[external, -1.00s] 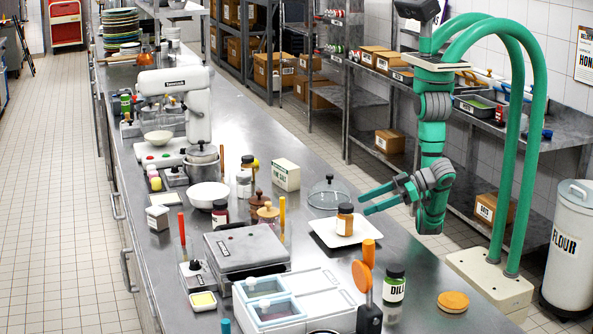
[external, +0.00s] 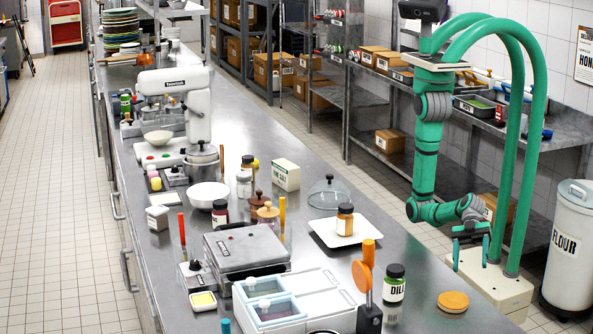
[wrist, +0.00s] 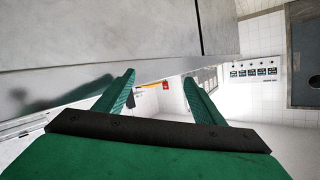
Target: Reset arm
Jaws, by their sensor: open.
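My gripper (external: 471,257) hangs low at the right of the counter, off its edge and in front of my base. It is open and empty. In the wrist view my gripper (wrist: 165,88) shows two green fingers spread apart with nothing between them. An orange-labelled jar (external: 345,220) with a dark lid stands upright on a white square plate (external: 325,236) on the counter, apart from my gripper.
The steel counter (external: 400,262) carries a green-labelled dill jar (external: 394,290), an orange disc (external: 453,301), a glass dome (external: 329,194) and a grey press (external: 246,252). A flour bin (external: 567,250) stands at the far right. Shelves with boxes line the wall behind.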

